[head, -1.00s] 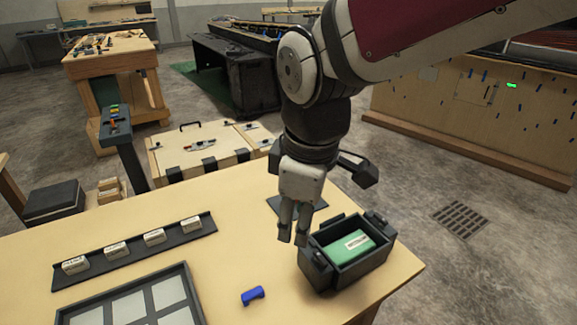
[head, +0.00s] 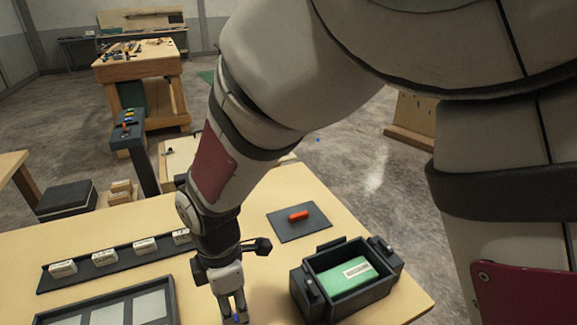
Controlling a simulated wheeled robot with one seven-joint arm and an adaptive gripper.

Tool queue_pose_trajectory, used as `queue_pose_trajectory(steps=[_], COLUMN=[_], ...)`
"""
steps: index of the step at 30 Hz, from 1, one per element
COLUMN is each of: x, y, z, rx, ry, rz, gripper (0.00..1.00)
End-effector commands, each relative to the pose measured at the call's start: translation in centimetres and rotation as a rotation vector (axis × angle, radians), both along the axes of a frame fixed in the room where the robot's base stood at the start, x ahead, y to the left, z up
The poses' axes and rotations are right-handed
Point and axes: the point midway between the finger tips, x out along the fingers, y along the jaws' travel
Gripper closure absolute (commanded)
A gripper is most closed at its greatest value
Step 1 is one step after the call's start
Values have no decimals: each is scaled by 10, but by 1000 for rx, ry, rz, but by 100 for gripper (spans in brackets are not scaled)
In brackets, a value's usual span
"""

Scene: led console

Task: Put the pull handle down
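A small blue piece, which looks like the pull handle (head: 237,318), shows at the bottom edge of the head view, low between the fingers of my gripper (head: 232,314). The fingers point down over the front of the table and cover most of it. I cannot tell whether they touch it, how far apart they are, or whether the piece is off the table. A red piece (head: 298,215) lies on a dark mat (head: 286,231) behind and to the right of my gripper.
An open dark box (head: 318,262) with a green labelled block (head: 345,282) inside stands right of my gripper. A dark rail (head: 125,259) with several white labelled blocks and a framed tray (head: 55,318) lie to the left. Bare tabletop (head: 262,285) separates gripper and box.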

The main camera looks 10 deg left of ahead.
Motion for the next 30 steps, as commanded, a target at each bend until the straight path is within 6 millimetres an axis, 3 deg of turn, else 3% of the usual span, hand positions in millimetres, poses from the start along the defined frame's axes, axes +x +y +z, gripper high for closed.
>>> queue_pose_trajectory(steps=[8, 18, 26, 30], x=[1, 6, 6, 6], y=[0, 4, 4, 4], z=[-20, -61, -63, -63], rx=[-2, -1, 1, 1], ry=[1, 0, -1, -1], rz=[-2, -1, -2, -2], gripper=[60, 60, 60, 87])
